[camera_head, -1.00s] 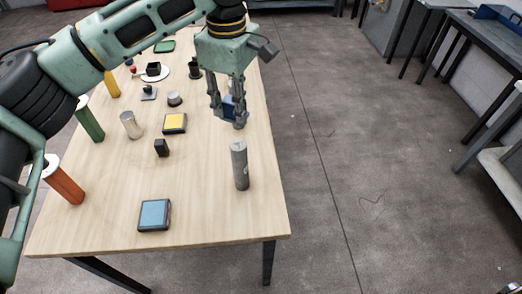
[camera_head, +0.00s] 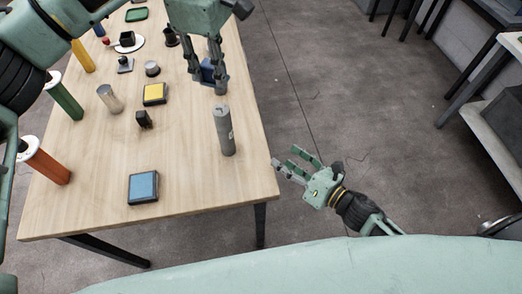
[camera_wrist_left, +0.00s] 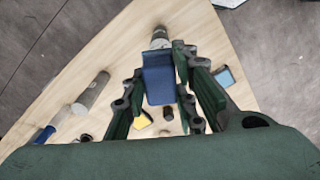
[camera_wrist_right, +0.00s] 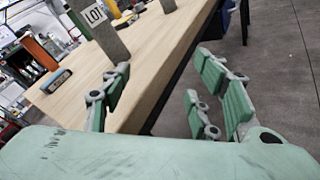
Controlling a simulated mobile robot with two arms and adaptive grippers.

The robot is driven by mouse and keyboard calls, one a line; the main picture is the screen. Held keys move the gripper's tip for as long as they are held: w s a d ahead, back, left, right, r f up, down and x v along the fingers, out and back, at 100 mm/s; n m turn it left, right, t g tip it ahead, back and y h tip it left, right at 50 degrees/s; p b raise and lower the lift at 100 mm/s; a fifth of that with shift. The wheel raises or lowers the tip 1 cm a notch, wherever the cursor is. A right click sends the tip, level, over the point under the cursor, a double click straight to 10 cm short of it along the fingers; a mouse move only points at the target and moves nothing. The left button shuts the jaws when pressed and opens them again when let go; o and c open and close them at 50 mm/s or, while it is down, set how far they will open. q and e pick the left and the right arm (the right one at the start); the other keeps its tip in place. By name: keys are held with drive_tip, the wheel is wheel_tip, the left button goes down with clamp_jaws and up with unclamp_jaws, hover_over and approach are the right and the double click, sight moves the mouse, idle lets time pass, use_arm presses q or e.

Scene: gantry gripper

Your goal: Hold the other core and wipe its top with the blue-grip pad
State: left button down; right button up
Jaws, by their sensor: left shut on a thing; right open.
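A tall grey core (camera_head: 223,130) stands upright near the right table edge. In the right wrist view the core (camera_wrist_right: 109,40) bears a white label reading "L01". My left gripper (camera_head: 214,84) is shut on the blue-grip pad (camera_head: 208,70), above and behind the core in the head view. The blue grip (camera_wrist_left: 158,78) fills the jaws in the left wrist view; the pad's underside is hidden. Another grey cylinder (camera_wrist_left: 92,92), perhaps a core, shows at left there. My right gripper (camera_head: 284,162) is open and empty, right of the core, beyond the table edge.
On the table (camera_head: 90,205) are a light-blue pad (camera_head: 143,187), a yellow pad (camera_head: 154,93), a small black block (camera_head: 144,119) and a silver cylinder (camera_head: 110,98). Orange (camera_head: 47,163) and green (camera_head: 66,98) posts line the left side. The front right tabletop is clear.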

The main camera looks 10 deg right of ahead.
sight(231, 135)
drive_tip(key=a+r+n+y, duration=0.1)
drive_tip(key=a+r+n, duration=0.3)
drive_tip(key=a+r+n+y, duration=0.2)
drive_tip(key=a+r+n, duration=0.1)
drive_tip(key=shift+w+a+r+n, duration=0.1)
drive_tip(key=shift+a+r+n, duration=0.25)
drive_tip(key=shift+n, duration=0.05)
drive_tip(key=shift+w+a+r+n+y, duration=0.1)
drive_tip(key=shift+a+r+n+y, duration=0.05)
drive_tip(key=shift+a+n+y, duration=0.15)
drive_tip(key=x, duration=1.1)
drive_tip(key=shift+w+a, duration=0.2)
drive_tip(key=shift+c, duration=0.5)
clamp_jaws()
